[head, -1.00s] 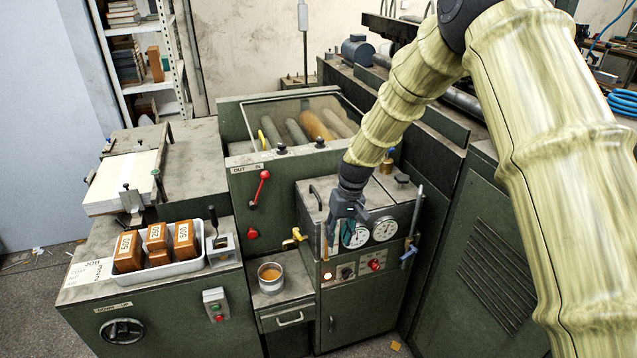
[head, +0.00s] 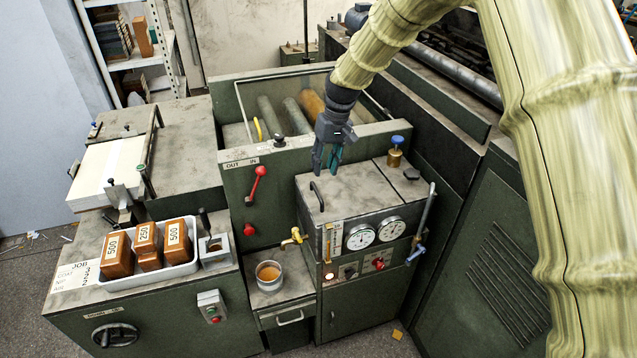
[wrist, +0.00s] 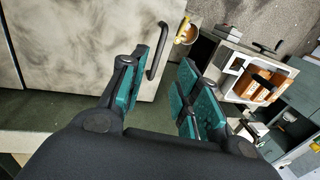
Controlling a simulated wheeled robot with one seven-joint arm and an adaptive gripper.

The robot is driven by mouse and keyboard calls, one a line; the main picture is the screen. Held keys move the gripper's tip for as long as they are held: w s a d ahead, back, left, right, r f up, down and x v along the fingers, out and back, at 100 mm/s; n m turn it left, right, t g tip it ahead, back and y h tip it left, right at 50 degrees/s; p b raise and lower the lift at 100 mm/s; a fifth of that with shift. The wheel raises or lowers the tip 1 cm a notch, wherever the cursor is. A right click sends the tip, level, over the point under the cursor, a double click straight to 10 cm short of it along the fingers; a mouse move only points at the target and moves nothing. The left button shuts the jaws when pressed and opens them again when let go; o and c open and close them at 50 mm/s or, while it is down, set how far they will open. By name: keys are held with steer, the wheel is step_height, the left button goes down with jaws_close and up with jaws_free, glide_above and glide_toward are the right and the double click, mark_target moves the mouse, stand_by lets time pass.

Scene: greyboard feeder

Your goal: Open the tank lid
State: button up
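The tank is the green box with two gauges at the middle right. Its grey metal lid (head: 348,196) lies flat and closed on top, with a dark bar handle (head: 317,197) near its left edge. In the wrist view the lid (wrist: 85,50) fills the upper left and the handle (wrist: 157,52) shows beyond the fingers. My gripper (head: 326,168) is above the back part of the lid, pointing down. Its teal-padded fingers are apart with nothing between them, as the wrist view (wrist: 155,95) also shows. It is not touching the handle.
A brass valve with a blue knob (head: 395,152) stands behind the lid at right. A yellow tap (head: 293,238) sticks out at the tank's left, above a cup of amber liquid (head: 268,276). A glass-covered roller bay (head: 290,110) rises behind. A white tray (head: 190,265) holds brown blocks.

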mark_target(318, 192)
steer(key=f+p, duration=0.1)
steer(key=f, duration=0.1)
steer(key=a+f, duration=0.1)
steer(key=f, duration=0.2)
steer(key=f+p, duration=0.1)
steer(key=f, duration=0.2)
steer(key=shift+s+a+f+p, duration=0.2)
steer(key=shift+a+f+p, duration=0.05)
steer(key=shift+p, duration=0.1)
jaws_close()
